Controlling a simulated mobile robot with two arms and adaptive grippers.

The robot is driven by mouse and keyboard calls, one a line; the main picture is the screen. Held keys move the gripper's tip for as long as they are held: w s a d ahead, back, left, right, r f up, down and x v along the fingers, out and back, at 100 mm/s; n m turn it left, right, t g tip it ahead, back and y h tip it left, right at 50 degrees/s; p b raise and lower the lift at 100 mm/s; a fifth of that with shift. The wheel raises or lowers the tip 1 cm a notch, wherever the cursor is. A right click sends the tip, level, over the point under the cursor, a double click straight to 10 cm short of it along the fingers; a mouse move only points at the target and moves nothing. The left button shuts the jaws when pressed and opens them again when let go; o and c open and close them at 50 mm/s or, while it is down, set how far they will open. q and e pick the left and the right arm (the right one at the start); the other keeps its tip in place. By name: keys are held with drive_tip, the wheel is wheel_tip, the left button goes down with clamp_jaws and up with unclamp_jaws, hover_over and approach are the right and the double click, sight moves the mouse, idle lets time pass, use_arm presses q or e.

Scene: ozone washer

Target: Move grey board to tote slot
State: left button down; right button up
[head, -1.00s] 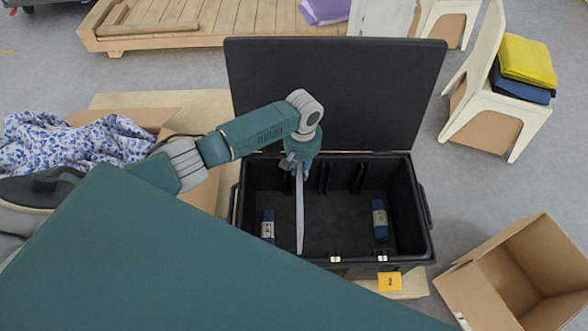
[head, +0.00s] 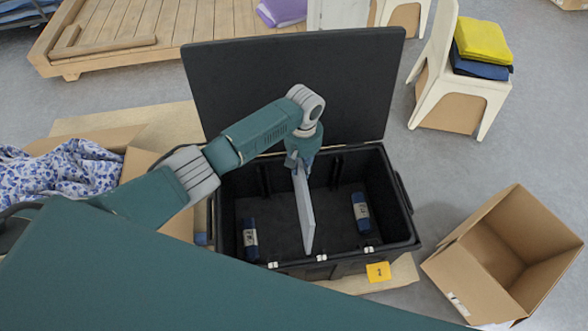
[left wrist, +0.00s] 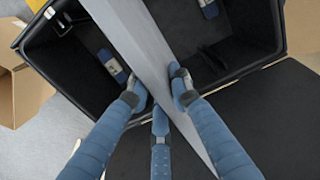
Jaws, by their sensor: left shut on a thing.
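A thin grey board (head: 304,212) stands on edge over and partly inside the open black tote (head: 375,252). My left gripper (head: 300,160) is shut on the board's upper far end. In the left wrist view its fingers (left wrist: 158,92) press on both faces of the board (left wrist: 135,40). Slot ribs (head: 335,172) show on the tote's far inner wall, to the right of the gripper. Whether the board's lower edge touches the tote floor cannot be told. My right gripper is not in view.
Two dark blue rolls lie in the tote, one on the left (head: 251,240) and one on the right (head: 360,211). The raised lid (head: 290,85) stands behind my arm. An empty cardboard box (head: 505,255) is at right, and a box with patterned cloth (head: 65,175) at left.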

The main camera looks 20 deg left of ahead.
use_arm(q)
drive_tip(key=d, duration=0.1)
drive_tip(key=w+d+b, duration=0.2)
drive_tip(key=d, duration=0.1)
drive_tip(key=shift+r, duration=0.1)
idle(0.6)
drive_tip(key=shift+p, duration=0.35)
drive_tip(key=shift+f+b, duration=1.45)
drive_tip(key=shift+f, duration=0.95)
